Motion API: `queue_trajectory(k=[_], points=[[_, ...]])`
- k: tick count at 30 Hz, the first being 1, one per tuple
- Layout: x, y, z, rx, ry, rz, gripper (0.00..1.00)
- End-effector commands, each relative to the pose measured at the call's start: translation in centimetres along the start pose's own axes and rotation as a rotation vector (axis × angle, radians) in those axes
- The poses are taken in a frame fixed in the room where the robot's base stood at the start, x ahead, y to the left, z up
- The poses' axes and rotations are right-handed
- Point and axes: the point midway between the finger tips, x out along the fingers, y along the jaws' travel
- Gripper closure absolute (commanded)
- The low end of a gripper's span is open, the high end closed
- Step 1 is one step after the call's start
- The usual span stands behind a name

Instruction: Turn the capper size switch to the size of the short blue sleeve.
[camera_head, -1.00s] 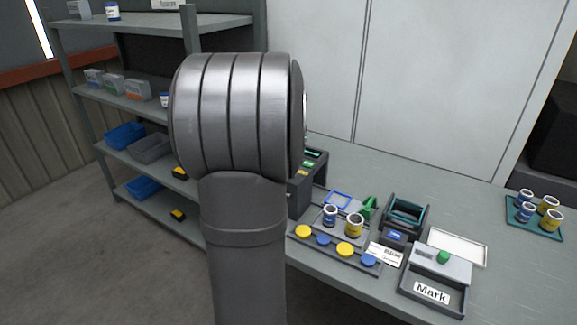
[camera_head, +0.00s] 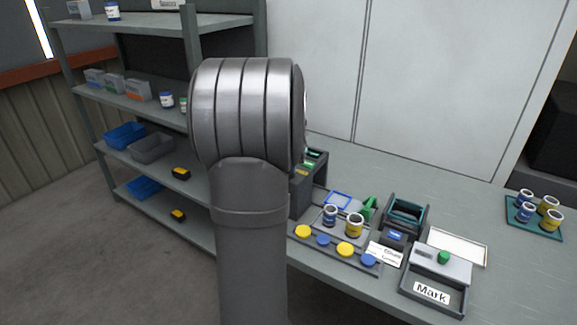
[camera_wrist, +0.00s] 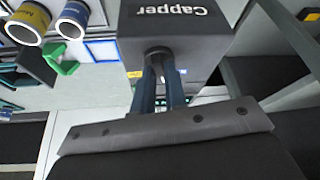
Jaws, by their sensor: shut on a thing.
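The capper (camera_head: 303,190) is a dark box on the bench, partly hidden behind my arm in the head view. In the wrist view the capper (camera_wrist: 205,45) shows its label upside down. My gripper (camera_wrist: 160,68) reaches its front, shut on a dark round knob (camera_wrist: 158,52), which appears to be the size switch. The switch's pointer and size marks cannot be read. A blue sleeve (camera_head: 330,215) stands upright beside a yellow sleeve (camera_head: 354,226). The wrist view also shows the blue sleeve (camera_wrist: 72,22) and yellow sleeve (camera_wrist: 28,22).
Yellow and blue caps lie along the bench's front. A green piece (camera_head: 368,208), a dark teal-lined holder (camera_head: 405,212) and a "Mark" box (camera_head: 442,265) stand to the right. A teal tray (camera_head: 515,212) holds several blue and yellow sleeves. Shelving (camera_head: 120,100) stands at left.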

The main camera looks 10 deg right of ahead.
Motion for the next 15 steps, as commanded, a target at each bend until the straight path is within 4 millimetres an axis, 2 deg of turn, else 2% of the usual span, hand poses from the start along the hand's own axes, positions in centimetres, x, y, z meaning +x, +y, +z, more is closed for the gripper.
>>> queue_trajectory(k=[5, 15], points=[[-0.01, 0.14, 0.0, -0.047, -0.002, -0.021, 1.0], [0.03, 0.37, -0.04, -0.249, -0.002, -0.105, 1.0]])
